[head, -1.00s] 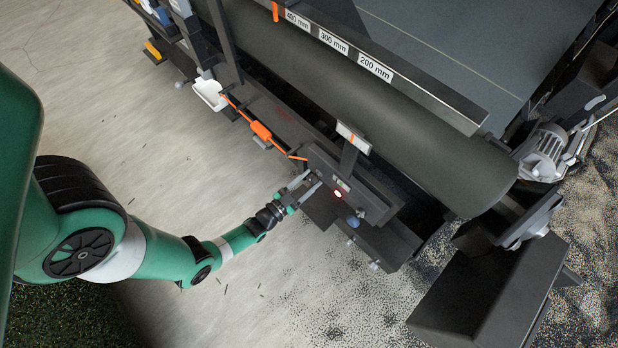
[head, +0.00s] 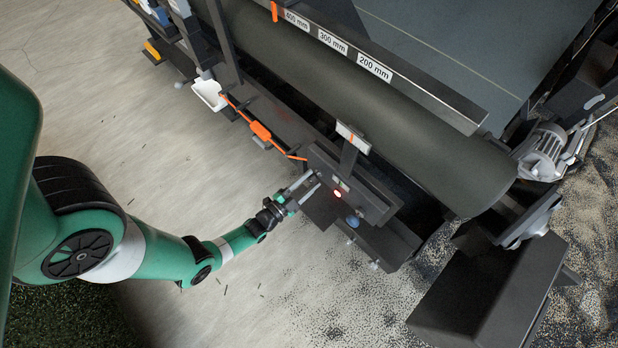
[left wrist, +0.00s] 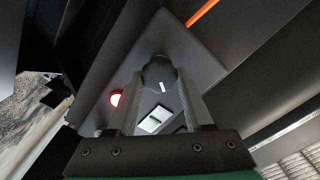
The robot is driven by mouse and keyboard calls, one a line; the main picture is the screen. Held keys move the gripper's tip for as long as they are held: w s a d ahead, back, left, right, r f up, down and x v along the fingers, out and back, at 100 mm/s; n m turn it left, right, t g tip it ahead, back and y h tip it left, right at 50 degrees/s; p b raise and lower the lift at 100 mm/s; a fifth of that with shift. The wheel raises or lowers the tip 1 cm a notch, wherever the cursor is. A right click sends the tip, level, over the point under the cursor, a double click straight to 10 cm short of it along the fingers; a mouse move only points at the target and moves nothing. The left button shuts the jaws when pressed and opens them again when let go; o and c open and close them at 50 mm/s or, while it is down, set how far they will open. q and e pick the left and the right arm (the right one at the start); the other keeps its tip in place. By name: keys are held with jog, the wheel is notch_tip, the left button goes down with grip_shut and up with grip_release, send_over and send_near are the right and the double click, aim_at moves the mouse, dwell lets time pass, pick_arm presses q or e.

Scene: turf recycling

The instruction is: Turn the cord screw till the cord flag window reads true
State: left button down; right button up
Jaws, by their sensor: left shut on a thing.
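In the left wrist view the cord screw (left wrist: 158,72) is a dark knob with a white mark on a dark panel. My left gripper (left wrist: 160,92) has a finger on each side of it and is shut on it. In the head view my left gripper (head: 305,187) reaches the panel's left end, where the screw itself is hard to make out. The cord flag window (left wrist: 155,119) is a small pale window between the fingers. It also shows in the head view (head: 341,183), too small to read. My right gripper is not in view.
A red lit lamp (head: 337,194) and a blue knob (head: 352,221) sit on the panel near the gripper. An orange cord (head: 261,131) runs to the panel from the upper left. A large dark roller (head: 400,130) lies behind. The floor at left is clear.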

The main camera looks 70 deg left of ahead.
pick_arm(q)
jog(key=shift+m, duration=0.8)
jog(key=shift+c, duration=1.4)
grip_release()
jog(key=shift+s+d, duration=0.25)
jog(key=shift+s, duration=0.25)
jog(key=p+v, duration=0.2)
jog(key=v, duration=0.8)
jog(key=shift+s+d, duration=0.2)
jog(key=shift+s, duration=0.05)
